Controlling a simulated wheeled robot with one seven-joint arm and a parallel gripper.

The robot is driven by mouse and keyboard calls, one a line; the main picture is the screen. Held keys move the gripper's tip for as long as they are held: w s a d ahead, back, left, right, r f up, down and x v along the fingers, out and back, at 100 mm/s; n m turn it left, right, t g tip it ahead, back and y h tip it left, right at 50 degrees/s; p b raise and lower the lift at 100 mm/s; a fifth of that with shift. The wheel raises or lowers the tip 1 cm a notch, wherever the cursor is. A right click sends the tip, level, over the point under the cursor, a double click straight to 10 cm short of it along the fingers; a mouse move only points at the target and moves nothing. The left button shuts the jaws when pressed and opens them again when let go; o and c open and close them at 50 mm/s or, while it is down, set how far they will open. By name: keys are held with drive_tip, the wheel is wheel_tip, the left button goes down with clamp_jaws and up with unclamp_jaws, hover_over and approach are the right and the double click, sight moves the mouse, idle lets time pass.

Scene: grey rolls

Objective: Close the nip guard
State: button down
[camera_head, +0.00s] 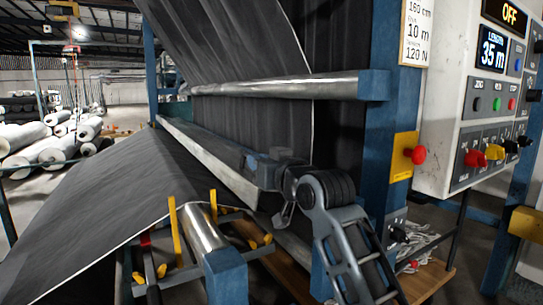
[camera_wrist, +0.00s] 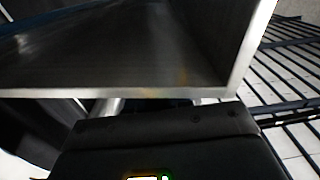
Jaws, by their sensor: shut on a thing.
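A long metal-edged bar (camera_head: 205,153), which looks to be the nip guard, runs across the machine below the upper roller, in front of the hanging dark web. Its near end is beside my gripper (camera_head: 283,210) in the head view. My gripper is shut at that near end, but my wrist and arm hide much of the contact. In the wrist view a wide dark panel with a bright metal rim (camera_wrist: 150,92) fills the upper part, just beyond the dark gripper body (camera_wrist: 165,150). The fingertips are not clear there.
The upper roller (camera_head: 275,88) spans between blue posts. A lower roller (camera_head: 203,228) with yellow uprights stands front left of my arm. A red button (camera_head: 416,155) sits on the right post. The control panel (camera_head: 480,105) reads OFF and 35 m. White rolls (camera_head: 45,145) lie far left.

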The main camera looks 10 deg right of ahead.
wheel_tip(320, 180, down, 3)
drive_tip(key=shift+a+r+n+b, duration=0.15)
drive_tip(key=shift+n+b, duration=0.35)
drive_tip(key=shift+n, duration=0.3)
drive_tip(key=shift+s+a+f+b, duration=0.15)
drive_tip(key=shift+f+b, duration=0.15)
drive_tip(key=shift+f, duration=0.5)
drive_tip(key=c, duration=1.1)
unclamp_jaws()
drive_tip(key=shift+a, duration=0.2)
drive_tip(key=shift+s, duration=0.3)
drive_tip(key=v, duration=0.7)
drive_tip(key=shift+s, duration=0.1)
